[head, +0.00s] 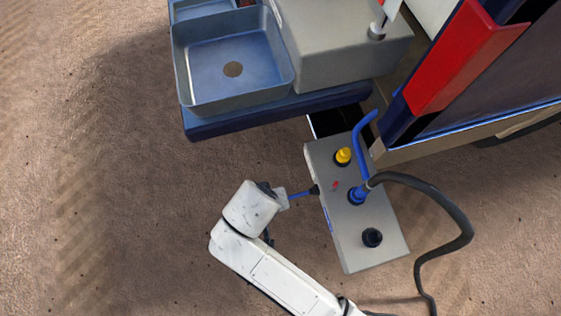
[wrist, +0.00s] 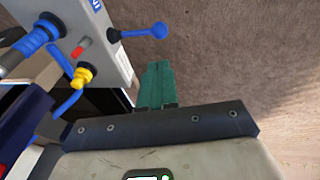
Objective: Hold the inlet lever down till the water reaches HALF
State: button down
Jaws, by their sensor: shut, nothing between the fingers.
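The inlet lever (wrist: 138,33) sticks out from the side of a grey box as a thin rod with a black collar and a blue ball end. In the head view the lever (head: 301,194) shows as a short blue rod beside my wrist, its ball end hidden. My gripper (wrist: 158,66) is shut and empty, its green fingers together. In the wrist view the fingertips lie just below the ball in the picture; I cannot tell whether they touch it. In the head view the fingers are hidden by my wrist. No water level or HALF mark is readable.
The grey box (head: 343,240) carries a yellow knob (head: 343,156), a small red part (head: 335,185), a blue fitting (head: 357,195) with a dark hose (head: 455,212), and a black knob (head: 372,237). A blue-grey basin (head: 205,98) stands above it in the picture. Brown floor at left is clear.

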send_near(298, 195)
jog(key=a+f, duration=0.4)
jog(key=f, duration=0.1)
jog(key=shift+a+f, duration=0.1)
jog(key=shift+f, duration=0.15)
dwell(0.4)
